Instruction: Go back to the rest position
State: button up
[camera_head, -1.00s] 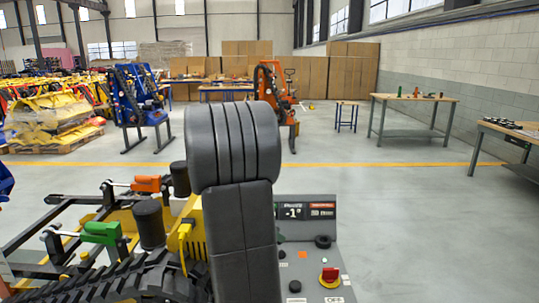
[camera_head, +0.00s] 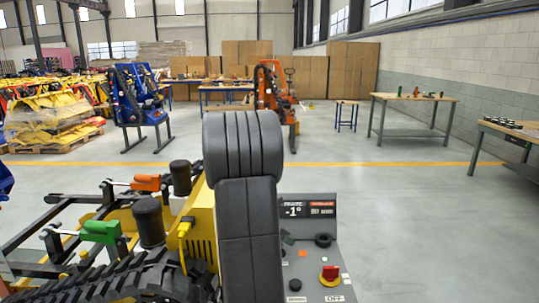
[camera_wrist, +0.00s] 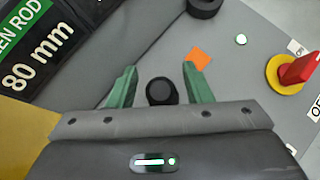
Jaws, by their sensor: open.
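My gripper (camera_wrist: 160,88) shows in the wrist view with two green fingers spread apart. A round black knob (camera_wrist: 161,92) on the grey control panel lies between the fingers in the picture; I cannot tell how far below them it is. In the head view my dark arm stands in front of the carrier, and my gripper is hidden. The grey control panel (camera_head: 311,262) shows to the right of my arm, with a display reading -1° at its top.
A red rotary switch on a yellow base (camera_head: 330,275) sits on the panel, also in the wrist view (camera_wrist: 300,70). The tracked carrier holds a green cylinder (camera_head: 100,230) and an orange one (camera_head: 147,182). A workbench (camera_head: 415,98) stands at the back right. Open floor lies between.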

jog(key=shift+w+d+f, duration=0.1)
jog(key=shift+w+f, duration=0.15)
jog(key=shift+f, duration=0.2)
jog(key=shift+a+r+n+h+b, duration=0.1)
jog(key=shift+a+n+h+b, duration=0.4)
jog(key=shift+h, duration=0.6)
jog(key=shift+a, duration=0.1)
jog(key=shift+s+r, duration=0.15)
